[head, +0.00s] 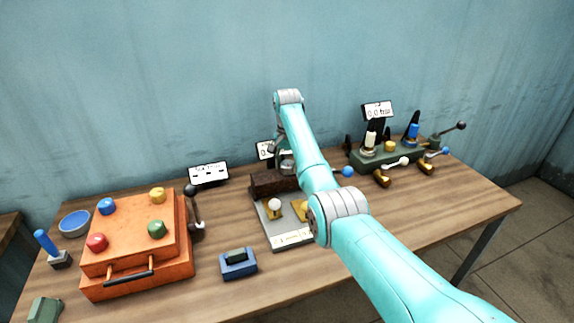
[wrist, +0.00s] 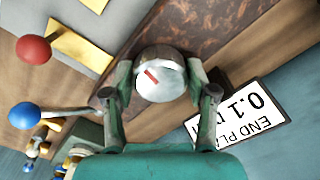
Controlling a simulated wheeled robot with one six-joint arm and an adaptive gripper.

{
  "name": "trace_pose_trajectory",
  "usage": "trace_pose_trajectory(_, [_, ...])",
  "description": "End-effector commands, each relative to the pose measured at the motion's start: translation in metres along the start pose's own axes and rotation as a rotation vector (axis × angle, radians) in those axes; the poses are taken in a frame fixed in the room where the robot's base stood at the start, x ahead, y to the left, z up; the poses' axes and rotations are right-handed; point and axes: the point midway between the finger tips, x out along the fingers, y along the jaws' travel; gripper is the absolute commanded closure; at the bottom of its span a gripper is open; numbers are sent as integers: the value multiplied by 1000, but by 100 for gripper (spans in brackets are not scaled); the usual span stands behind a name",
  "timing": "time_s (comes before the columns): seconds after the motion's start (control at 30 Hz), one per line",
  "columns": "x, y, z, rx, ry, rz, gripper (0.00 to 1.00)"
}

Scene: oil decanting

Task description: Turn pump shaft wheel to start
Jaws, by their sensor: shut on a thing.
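The pump shaft wheel (wrist: 161,82) is a silvery round knob with a short red mark on its face, at the middle of the wrist view. It sits at the edge of a mottled brown block (wrist: 205,28). My gripper (wrist: 160,76) has one finger on each side of the wheel and is shut on it. In the head view the brown block (head: 268,185) stands at the back of a grey plate (head: 272,229), and my arm hides most of the wheel. The red mark slants across the wheel's face.
An "END PLAY" display (wrist: 242,112) reading 0.1 stands close by my gripper. Red (wrist: 33,50) and blue (wrist: 25,116) ball-ended levers are nearby. An orange box (head: 135,262) stands left, a green valve stand (head: 375,158) right. Bare table (head: 440,205) lies at the right front.

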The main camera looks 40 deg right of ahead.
Motion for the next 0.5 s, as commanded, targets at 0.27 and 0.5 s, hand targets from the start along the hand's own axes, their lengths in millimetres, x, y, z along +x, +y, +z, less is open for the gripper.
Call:
trace_pose_trajectory(0.27, [0,1,0,-262,1,0,78])
trace_pose_trajectory(0.5, [0,1,-1,-490,1,0,78])
